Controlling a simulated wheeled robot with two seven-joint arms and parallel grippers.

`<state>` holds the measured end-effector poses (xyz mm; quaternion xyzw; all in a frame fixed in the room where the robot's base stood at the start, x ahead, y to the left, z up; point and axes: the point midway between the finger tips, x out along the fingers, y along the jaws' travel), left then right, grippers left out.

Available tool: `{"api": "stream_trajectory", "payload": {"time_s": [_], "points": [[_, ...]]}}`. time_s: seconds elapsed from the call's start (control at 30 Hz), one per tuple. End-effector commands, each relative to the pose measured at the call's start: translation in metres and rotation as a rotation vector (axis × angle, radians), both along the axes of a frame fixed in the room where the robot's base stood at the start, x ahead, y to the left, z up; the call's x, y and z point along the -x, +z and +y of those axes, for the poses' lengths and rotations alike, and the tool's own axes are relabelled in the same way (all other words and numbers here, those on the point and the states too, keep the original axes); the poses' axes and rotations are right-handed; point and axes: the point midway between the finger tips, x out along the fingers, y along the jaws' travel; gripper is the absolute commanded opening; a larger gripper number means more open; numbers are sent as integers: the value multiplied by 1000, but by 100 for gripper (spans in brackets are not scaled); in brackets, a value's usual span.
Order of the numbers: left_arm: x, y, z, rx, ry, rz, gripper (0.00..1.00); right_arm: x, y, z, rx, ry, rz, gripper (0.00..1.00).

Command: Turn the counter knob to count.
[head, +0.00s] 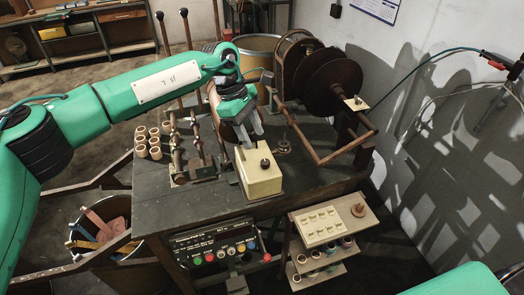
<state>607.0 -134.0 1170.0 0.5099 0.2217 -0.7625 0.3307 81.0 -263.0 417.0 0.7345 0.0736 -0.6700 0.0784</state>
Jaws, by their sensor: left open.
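A cream box (259,180) stands on the dark workbench, with a small dark knob (265,162) on its top; this looks like the counter knob. My left gripper (251,138) is above and just behind the box's far edge, pointing down. Its fingers are apart, with nothing seen between them. The fingertips look a little up and left of the knob, apart from it in the picture. Only a green part of my right arm shows at the bottom right; its gripper is out of view.
Upright levers stand left of the box. A button panel (215,245) is on the bench front. A small shelf (357,228) stands at the right.

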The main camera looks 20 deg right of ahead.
Motion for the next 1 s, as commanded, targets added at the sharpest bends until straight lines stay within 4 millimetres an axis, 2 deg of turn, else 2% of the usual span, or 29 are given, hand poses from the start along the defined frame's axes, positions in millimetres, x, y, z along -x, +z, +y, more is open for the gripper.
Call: {"api": "stream_trajectory", "payload": {"time_s": [0.03,0.1,0.4,0.57,0.8,0.87,1.0], "points": [[4,-7,-4,-2,-2,4,45,0,10,0,0,0,0,48],[8,-21,-8,-2,-2,3,45,0,16,0,0,0,0,48],[19,-63,-20,0,0,1,45,0,32,0,0,0,0,48],[20,-72,-22,1,1,0,45,0,34,0,0,0,0,48],[20,-73,-22,1,1,0,45,0,33,0,0,0,0,48],[20,-73,-22,1,1,0,35,0,33,0,0,0,0,48],[20,-73,-22,1,1,0,8,0,33,0,0,0,0,48]]}}
